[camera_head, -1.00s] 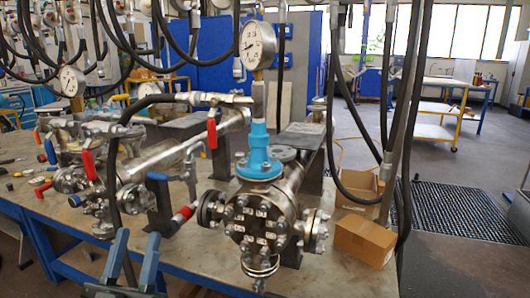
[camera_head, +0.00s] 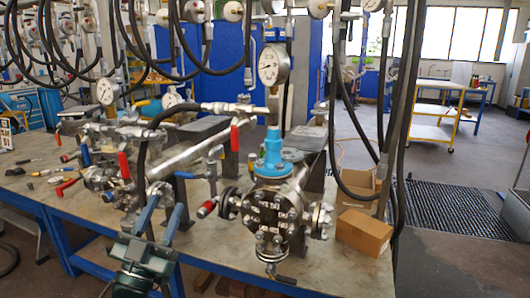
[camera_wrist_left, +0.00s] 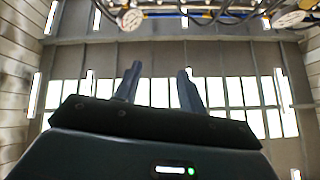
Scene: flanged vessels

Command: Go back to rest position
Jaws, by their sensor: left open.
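My left gripper (camera_head: 159,219) is at the lower left in the head view, in front of the table's near edge. Its two blue-grey fingers point up and stand apart, with nothing between them. The left wrist view also shows the open fingers (camera_wrist_left: 157,88), against ceiling beams and bright windows. The flanged vessel (camera_head: 268,215) with its blue neck (camera_head: 274,152) and pressure gauge (camera_head: 273,66) stands on the table (camera_head: 330,268), to the right of the gripper and apart from it. My right gripper is not in view.
Valves and pipes with red-handled levers (camera_head: 125,166) stand on the table behind the gripper. Black hoses (camera_head: 400,120) hang at the right and overhead. A cardboard box (camera_head: 363,232) sits right of the vessel. Small tools lie at the table's left.

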